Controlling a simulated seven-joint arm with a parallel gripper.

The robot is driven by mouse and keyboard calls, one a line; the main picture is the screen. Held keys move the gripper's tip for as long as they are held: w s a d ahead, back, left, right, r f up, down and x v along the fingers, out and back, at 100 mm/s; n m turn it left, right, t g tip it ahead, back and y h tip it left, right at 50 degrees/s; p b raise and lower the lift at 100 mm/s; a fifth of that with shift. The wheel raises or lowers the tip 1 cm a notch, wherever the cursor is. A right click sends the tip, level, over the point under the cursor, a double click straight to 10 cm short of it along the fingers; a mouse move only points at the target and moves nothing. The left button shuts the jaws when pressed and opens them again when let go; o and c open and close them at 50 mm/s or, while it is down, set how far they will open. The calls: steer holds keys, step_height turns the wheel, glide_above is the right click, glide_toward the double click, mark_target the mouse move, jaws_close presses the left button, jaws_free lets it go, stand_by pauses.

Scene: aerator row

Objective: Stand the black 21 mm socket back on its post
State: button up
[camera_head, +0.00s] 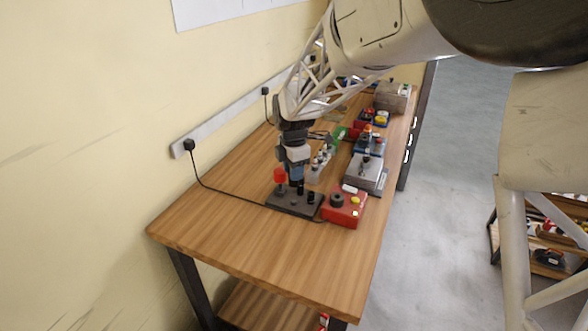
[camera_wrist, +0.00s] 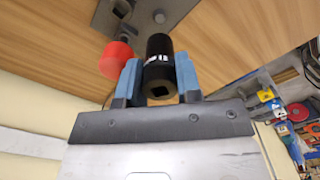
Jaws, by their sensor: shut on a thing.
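The black socket (camera_wrist: 158,60) is between the blue fingers of my gripper (camera_wrist: 158,78), its square drive hole facing the wrist camera and a white marking on its side. In the head view my gripper (camera_head: 297,182) points down just above the dark base plate (camera_head: 285,205), which has short black uprights at its right. A red cylindrical piece (camera_wrist: 117,60) stands beside the socket; it also shows in the head view (camera_head: 280,175). The socket's far end and the post under it are hidden, so I cannot tell whether they touch.
A grey box (camera_head: 364,172) and more devices line the bench behind. A black cable (camera_head: 225,189) crosses to the plate. The near tabletop (camera_head: 270,250) is clear.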

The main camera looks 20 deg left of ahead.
steer(key=shift+f, duration=0.1)
steer(key=shift+f, duration=2.5)
steer(key=shift+f, duration=1.1)
steer(key=o, duration=1)
steer(key=shift+r, duration=3.5)
